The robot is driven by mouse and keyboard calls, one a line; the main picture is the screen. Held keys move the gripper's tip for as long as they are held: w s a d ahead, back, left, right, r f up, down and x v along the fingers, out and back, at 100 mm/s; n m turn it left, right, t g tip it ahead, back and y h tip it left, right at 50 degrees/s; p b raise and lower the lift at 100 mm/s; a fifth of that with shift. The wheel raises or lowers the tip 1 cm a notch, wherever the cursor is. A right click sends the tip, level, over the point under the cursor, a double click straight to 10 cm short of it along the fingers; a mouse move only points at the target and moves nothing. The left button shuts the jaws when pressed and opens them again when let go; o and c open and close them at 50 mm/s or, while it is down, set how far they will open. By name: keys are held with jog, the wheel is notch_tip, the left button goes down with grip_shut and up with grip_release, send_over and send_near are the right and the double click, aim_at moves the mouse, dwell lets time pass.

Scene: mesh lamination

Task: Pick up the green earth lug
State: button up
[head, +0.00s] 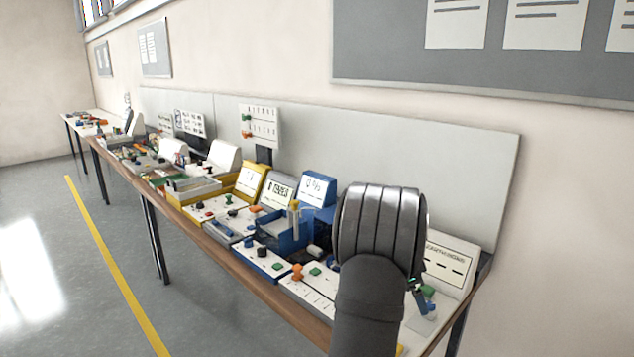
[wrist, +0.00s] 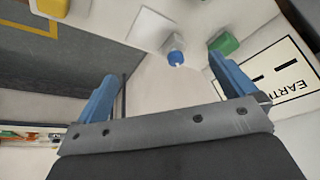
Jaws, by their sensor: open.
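The green earth lug (wrist: 224,43) appears as a small green block on a pale surface in the wrist view, beside the label reading "EART" (wrist: 285,75). My gripper (wrist: 164,68) has two blue fingers spread wide with nothing between them. The lug lies just beyond the tip of the right finger, outside the gap and apart from it as far as I can tell. In the head view, a green piece (head: 428,291) shows at the bench's right end, beside a blue finger of my gripper (head: 424,303). My arm hides much of that area.
A small white piece with a blue end (wrist: 175,56) and a white square (wrist: 150,28) lie near the lug. A yellow block (wrist: 48,5) is at the upper left. In the head view, a blue bin (head: 290,238) and several parts crowd the bench left of my arm.

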jog(key=shift+c, duration=0.2)
dwell(0.3)
jog(key=c, duration=1)
jog(key=shift+c, duration=0.2)
jog(key=w+a+r+n+t+y, duration=0.1)
jog(key=w+a+r+n+t, duration=0.15)
jog(key=a+r+n, duration=0.6)
jog(key=shift+t, duration=0.35)
jog(key=x, duration=1.2)
jog(key=shift+s+f, duration=0.15)
jog(key=shift+s, duration=0.05)
jog(key=shift+x, duration=2.6)
